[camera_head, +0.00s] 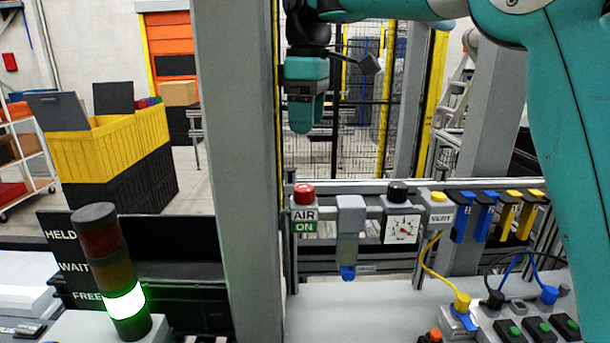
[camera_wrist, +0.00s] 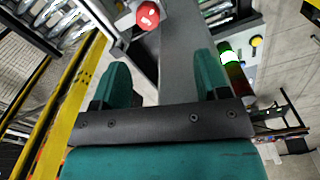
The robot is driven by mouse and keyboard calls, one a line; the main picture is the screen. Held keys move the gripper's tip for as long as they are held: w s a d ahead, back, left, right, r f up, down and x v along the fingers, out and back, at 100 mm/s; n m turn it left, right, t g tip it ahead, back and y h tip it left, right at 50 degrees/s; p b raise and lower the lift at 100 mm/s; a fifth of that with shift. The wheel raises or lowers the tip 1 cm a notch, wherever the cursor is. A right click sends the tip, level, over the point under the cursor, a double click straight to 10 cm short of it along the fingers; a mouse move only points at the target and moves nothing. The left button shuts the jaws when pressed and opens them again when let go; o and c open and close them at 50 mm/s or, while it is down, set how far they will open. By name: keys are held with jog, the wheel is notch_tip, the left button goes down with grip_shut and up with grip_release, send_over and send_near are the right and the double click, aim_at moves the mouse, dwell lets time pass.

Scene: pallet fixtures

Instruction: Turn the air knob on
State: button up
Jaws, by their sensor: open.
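The air knob (camera_head: 304,193) is a red round knob on top of a grey unit with an "AIR" label and a green "ON" label below it, on the rail in the head view. It also shows in the wrist view (camera_wrist: 148,16) at the top, beyond and between my fingers. My gripper (camera_head: 302,125) hangs above the knob in the head view, pointing down, apart from it. In the wrist view the two teal fingers of my gripper (camera_wrist: 163,78) stand wide apart with nothing between them.
A grey post (camera_head: 236,150) stands just left of the knob. Right of it on the rail are a gauge with a black knob (camera_head: 398,192), a yellow vent button (camera_head: 438,197) and blue and yellow clips. A signal tower (camera_head: 110,270) is lit white-green at front left.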

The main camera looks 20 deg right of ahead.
aim_at(305, 188)
jog(key=shift+n, duration=0.3)
jog(key=w+f, duration=0.1)
jog(key=f, duration=0.4)
jog(key=f+p, duration=0.1)
jog(key=f, duration=0.3)
jog(key=w+f+p, duration=0.1)
jog(key=f, duration=0.4)
jog(key=shift+w+d+f, duration=0.2)
jog(key=shift+w+f, duration=0.1)
jog(key=shift+w, duration=0.05)
jog(key=shift+c, duration=0.3)
